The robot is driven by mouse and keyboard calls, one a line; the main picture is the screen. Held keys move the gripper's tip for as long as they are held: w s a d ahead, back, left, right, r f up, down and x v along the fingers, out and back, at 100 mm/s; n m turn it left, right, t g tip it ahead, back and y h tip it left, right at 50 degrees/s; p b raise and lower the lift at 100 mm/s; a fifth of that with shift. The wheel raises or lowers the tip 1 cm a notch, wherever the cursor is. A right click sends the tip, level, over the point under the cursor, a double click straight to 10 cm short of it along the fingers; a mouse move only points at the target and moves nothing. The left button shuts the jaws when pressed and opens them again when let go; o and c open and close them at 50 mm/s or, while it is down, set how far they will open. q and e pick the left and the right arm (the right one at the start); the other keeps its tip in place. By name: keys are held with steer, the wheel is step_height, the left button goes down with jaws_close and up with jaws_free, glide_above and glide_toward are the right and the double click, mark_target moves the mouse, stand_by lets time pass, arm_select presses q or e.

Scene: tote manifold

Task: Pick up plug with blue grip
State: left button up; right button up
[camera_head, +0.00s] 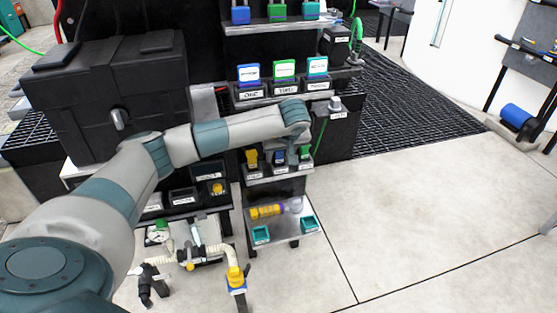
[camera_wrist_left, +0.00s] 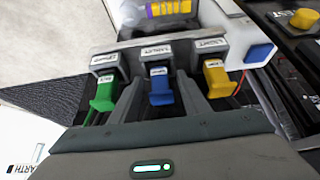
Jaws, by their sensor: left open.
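The plug with the blue grip (camera_wrist_left: 160,91) sits in the middle slot of a grey labelled holder (camera_wrist_left: 144,44), between a green-gripped plug (camera_wrist_left: 104,95) and a yellow-gripped plug (camera_wrist_left: 217,79). In the head view the blue grip (camera_head: 279,157) shows small, just below my left wrist. My left gripper (camera_wrist_left: 160,82) is open, its two dark fingers appearing on either side of the blue grip with nothing held. Whether they touch it I cannot tell. In the head view my left arm's end hides most of the gripper. My right gripper is out of view.
Above the plugs, blue, green and teal blocks stand in a labelled rack (camera_head: 264,92). Below is a shelf with a yellow cylinder (camera_head: 266,211) and teal trays. A black case (camera_head: 105,95) stands left. The floor at right is open.

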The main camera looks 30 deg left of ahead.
arm_select(q)
jaws_close()
steer(key=shift+r, duration=0.15)
